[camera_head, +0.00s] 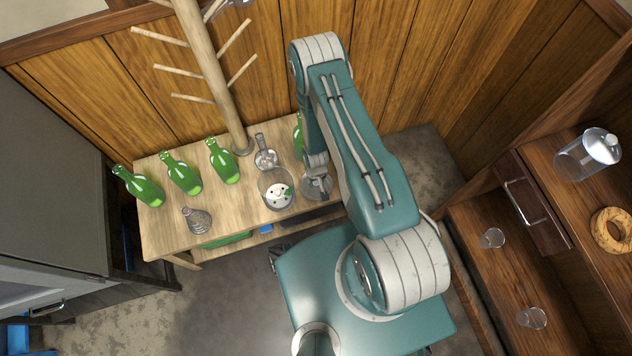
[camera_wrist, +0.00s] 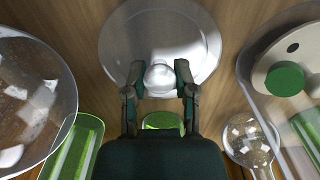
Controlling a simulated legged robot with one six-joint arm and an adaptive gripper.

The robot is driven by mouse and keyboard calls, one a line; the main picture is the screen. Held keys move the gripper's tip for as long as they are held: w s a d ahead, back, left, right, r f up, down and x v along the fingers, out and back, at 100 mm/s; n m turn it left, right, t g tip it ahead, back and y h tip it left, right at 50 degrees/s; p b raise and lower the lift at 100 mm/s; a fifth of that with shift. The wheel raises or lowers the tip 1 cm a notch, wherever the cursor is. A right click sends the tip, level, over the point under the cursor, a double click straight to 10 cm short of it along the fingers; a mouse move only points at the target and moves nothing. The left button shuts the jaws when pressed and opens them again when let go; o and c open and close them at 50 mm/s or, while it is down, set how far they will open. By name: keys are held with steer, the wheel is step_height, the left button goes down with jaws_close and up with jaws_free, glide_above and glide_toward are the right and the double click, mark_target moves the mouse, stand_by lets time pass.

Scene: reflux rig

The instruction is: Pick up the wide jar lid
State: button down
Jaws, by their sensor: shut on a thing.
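The wide jar lid (camera_wrist: 165,30) is a pale, round, glossy disc with a rounded knob (camera_wrist: 160,73) in the wrist view. My gripper (camera_wrist: 160,80) has its two dark fingers closed on either side of the knob. In the head view the lid (camera_head: 318,188) shows below my gripper (camera_head: 317,168), at the right part of the wooden table, partly hidden by my arm. I cannot tell whether the lid touches the table.
A clear jar with a white spotted thing and green piece (camera_head: 277,192) stands close beside the lid. A wooden post with pegs (camera_head: 212,70) rises behind.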

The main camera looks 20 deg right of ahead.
step_height(320, 180, up, 3)
steer(key=shift+f, duration=0.1)
steer(key=s+a+r, duration=0.3)
steer(key=s+r, duration=0.7)
steer(key=s, duration=0.3)
steer(key=shift+s+a, duration=0.3)
steer(key=shift+r, duration=0.15)
steer(key=shift+r, duration=1.95)
steer(key=shift+w, duration=0.1)
